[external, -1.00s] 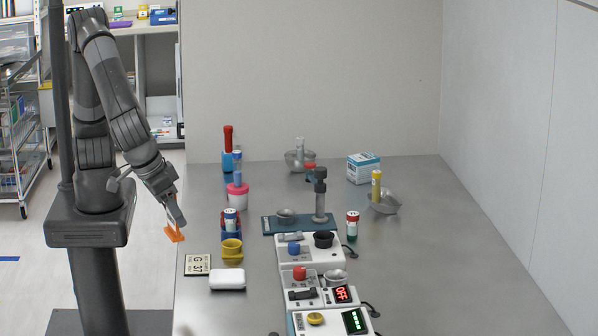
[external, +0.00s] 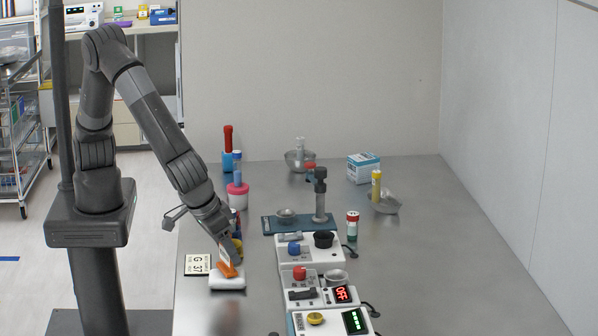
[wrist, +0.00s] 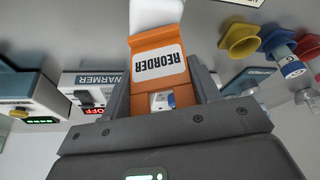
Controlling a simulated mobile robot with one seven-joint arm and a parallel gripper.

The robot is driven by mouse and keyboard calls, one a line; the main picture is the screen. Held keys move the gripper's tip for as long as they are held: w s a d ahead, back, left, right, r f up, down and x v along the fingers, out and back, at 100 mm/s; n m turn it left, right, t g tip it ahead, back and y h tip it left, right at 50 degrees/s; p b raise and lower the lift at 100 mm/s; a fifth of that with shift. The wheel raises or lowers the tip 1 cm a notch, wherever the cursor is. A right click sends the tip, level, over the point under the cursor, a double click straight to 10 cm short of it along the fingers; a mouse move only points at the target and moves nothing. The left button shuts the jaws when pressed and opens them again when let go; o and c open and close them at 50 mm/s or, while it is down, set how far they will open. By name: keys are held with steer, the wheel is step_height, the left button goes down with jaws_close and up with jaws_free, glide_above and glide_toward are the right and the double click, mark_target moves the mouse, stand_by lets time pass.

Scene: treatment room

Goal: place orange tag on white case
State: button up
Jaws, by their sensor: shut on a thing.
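The orange tag (external: 228,269) is held between the fingers of my gripper (external: 228,256), just over the white case (external: 227,282) on the table. In the wrist view the tag (wrist: 158,64) shows a white label reading REORDER, and my gripper (wrist: 162,100) is shut on it. The white case (wrist: 156,14) shows beyond the tag's far edge. In the external view the tag's lower end overlaps the case; I cannot tell whether they touch.
A G 37 plate (external: 197,265) lies left of the case. A yellow cup (wrist: 240,39) stands close by, mostly hidden behind my gripper in the external view. White devices (external: 309,249) stand to the right.

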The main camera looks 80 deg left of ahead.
steer(key=shift+f, duration=0.3)
steer(key=o, duration=1)
steer(key=v, duration=1.2)
steer(key=w+a+r+m+h, duration=0.1)
steer(key=w+a+r, duration=0.15)
steer(key=a, duration=0.65)
steer(key=w+a+r, duration=0.1)
steer(key=a+r, duration=0.3)
steer(key=a, duration=0.5)
steer(key=w+a+r+m+h, duration=0.1)
steer(key=a+r, duration=0.2)
steer(key=a, duration=0.6)
steer(key=s+a+m, duration=0.1)
steer(key=s+a, duration=0.3)
steer(key=a, duration=0.3)
steer(key=s+a+t, duration=0.1)
steer(key=s+a, duration=0.4)
steer(key=a, duration=0.2)
steer(key=s+a+m, duration=0.1)
steer(key=s+a, duration=0.3)
steer(key=a, duration=0.3)
steer(key=shift+s+a+m+t, duration=0.3)
steer(key=shift+s+a, duration=0.05)
steer(key=shift+a, duration=0.05)
